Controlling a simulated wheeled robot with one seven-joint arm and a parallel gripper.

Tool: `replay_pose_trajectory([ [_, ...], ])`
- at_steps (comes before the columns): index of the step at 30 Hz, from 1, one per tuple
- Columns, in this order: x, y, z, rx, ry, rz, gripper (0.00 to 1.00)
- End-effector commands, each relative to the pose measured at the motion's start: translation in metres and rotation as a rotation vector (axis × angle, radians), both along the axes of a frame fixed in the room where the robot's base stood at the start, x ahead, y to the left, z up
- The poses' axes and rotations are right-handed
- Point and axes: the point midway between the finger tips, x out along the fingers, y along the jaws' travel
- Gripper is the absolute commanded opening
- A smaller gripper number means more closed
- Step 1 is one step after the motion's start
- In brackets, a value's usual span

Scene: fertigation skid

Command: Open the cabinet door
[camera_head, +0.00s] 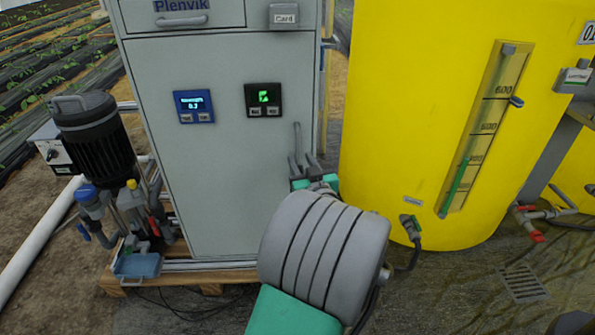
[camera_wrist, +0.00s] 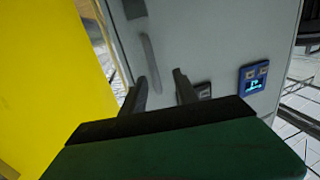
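The grey cabinet door (camera_head: 215,190) appears shut. Its upright grey handle (camera_head: 298,138) is near the door's right edge in the head view. In the wrist view, the door (camera_wrist: 225,45) looks upside down and tilted, with the handle (camera_wrist: 151,62) ahead of my fingers. My gripper (camera_head: 302,162) is at the lower end of the handle in the head view, its fingers pointing up toward the door. In the wrist view my gripper (camera_wrist: 160,88) is open, with a gap between the fingers. The handle lines up with that gap; contact cannot be told.
A yellow tank (camera_head: 420,110) stands close to the right of the cabinet. A blue display (camera_head: 194,106) and a black display (camera_head: 263,99) are on the door. A black pump (camera_head: 95,140) with pipes stands at left. A drawer-like panel handle (camera_head: 181,20) is above.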

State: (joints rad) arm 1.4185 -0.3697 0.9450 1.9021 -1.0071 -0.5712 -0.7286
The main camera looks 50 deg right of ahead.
Motion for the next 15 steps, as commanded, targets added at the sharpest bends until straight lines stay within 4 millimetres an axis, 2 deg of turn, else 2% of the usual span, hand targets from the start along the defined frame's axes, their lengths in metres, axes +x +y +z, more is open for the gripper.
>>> replay_pose_trajectory([
  [1,-0.007,-0.007,-0.002,-0.01,-0.015,-0.023,0.36],
  [3,-0.006,-0.012,0.001,-0.015,-0.021,-0.029,0.36],
  [15,0.049,-0.051,0.001,-0.01,-0.018,-0.024,0.36],
])
